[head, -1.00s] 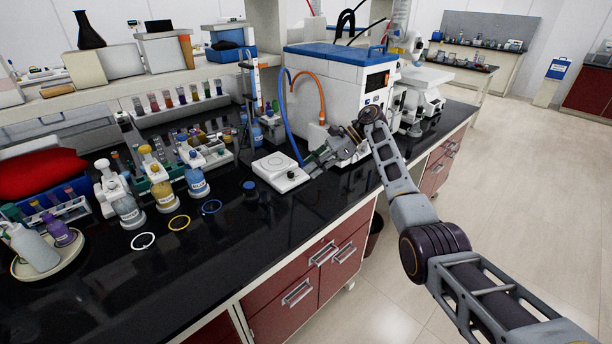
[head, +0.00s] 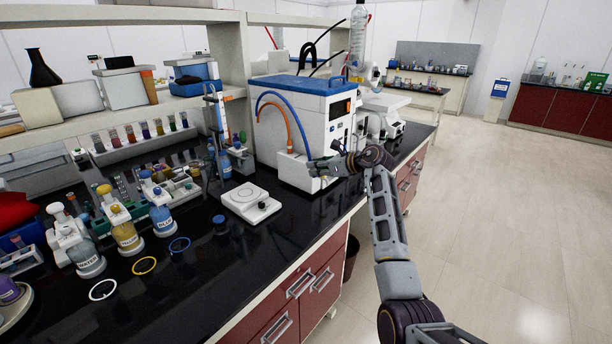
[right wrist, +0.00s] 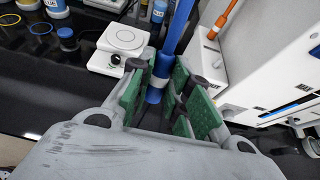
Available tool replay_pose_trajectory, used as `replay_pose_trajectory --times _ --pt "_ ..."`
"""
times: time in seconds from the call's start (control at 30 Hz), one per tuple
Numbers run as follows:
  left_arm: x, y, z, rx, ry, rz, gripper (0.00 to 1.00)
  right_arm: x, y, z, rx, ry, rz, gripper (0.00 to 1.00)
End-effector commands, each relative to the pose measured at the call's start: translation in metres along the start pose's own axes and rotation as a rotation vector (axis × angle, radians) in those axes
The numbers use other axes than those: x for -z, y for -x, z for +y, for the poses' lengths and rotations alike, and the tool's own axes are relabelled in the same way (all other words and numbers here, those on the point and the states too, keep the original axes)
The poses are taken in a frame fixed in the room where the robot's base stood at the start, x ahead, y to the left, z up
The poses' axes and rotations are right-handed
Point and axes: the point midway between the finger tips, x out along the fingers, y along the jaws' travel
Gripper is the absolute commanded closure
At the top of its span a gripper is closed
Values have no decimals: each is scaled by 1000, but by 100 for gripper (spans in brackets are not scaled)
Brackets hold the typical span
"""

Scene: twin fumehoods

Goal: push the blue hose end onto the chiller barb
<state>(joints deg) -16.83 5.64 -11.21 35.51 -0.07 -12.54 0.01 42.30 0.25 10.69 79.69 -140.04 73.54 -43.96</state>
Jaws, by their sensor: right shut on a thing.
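The chiller (head: 310,112) is the white box with a blue top on the bench. A blue hose (head: 288,101) arches from its left side down to my right gripper (head: 318,169), which is in front of the chiller's lower front. In the right wrist view, the green pads of my right gripper (right wrist: 168,97) are shut on the blue hose (right wrist: 178,32), its end pointing down between them. My left gripper is out of view.
A white hotplate (head: 250,201) stands left of my right gripper. An orange hose (head: 285,112) runs down the chiller beside the blue one. Labelled bottles (head: 124,235) and coloured rings stand at the left. Bare black bench lies in front of the hotplate.

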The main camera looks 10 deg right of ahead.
Motion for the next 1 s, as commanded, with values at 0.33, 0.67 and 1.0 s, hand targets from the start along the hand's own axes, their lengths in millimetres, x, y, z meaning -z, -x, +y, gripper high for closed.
replay_pose_trajectory --times 0.33,0.67,1.0 --pt "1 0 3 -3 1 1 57 -13 10 -28 273 -99 -105 97" --pt "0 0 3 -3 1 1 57 -35 22 -42 455 -140 -210 97" --pt "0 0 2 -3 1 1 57 -45 28 -44 509 -137 -276 97"
